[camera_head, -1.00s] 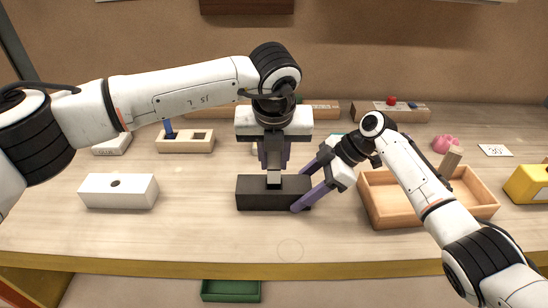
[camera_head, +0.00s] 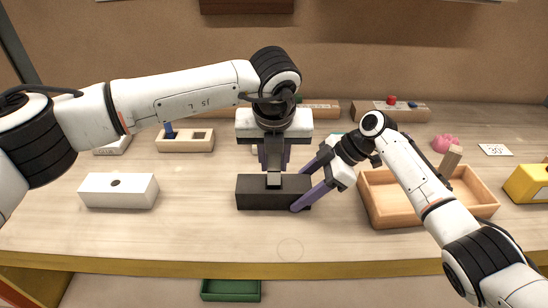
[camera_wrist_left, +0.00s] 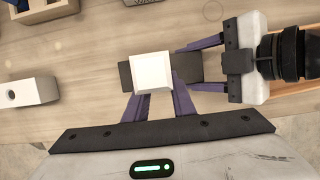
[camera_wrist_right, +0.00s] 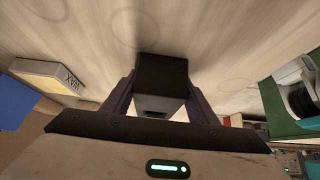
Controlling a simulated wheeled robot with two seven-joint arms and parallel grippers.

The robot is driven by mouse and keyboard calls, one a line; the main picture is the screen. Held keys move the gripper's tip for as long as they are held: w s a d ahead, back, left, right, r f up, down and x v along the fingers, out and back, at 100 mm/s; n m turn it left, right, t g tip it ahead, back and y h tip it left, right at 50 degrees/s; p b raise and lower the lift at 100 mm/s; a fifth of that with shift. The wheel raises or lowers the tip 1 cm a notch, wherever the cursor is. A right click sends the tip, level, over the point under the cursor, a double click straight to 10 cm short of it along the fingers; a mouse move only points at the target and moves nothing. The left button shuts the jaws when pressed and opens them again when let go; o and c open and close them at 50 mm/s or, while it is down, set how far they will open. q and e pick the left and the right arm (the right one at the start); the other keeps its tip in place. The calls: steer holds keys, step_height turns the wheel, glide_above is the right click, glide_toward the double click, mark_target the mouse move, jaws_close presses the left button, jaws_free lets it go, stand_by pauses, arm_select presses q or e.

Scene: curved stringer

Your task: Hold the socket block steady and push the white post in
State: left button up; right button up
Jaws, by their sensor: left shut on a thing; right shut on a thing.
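The black socket block (camera_head: 255,193) lies near the middle of the table; it also shows in the left wrist view (camera_wrist_left: 188,67) and right wrist view (camera_wrist_right: 161,75). My right gripper (camera_head: 301,190) is shut on the block's right end, one purple finger on the near side. The white post (camera_head: 274,180) stands upright over the block's middle, its lower end meeting the block's top; how deep it sits I cannot tell. My left gripper (camera_head: 273,158) is shut on the post from above. In the left wrist view the post's square white end (camera_wrist_left: 153,73) is between the fingers.
A white block with a hole (camera_head: 119,191) lies to the left. A wooden tray (camera_head: 395,212) stands to the right, near my right arm. A yellow box (camera_head: 528,184) is at the far right. Several small blocks line the back. The table front is clear.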

mark_target(274, 181)
arm_select(q)
steer(key=shift+f, duration=2.55)
steer(key=o, duration=1.1)
steer(key=shift+o, duration=0.2)
steer(key=v, duration=1.2)
steer(key=shift+r, duration=0.1)
arm_select(e)
steer(key=o, duration=1.6)
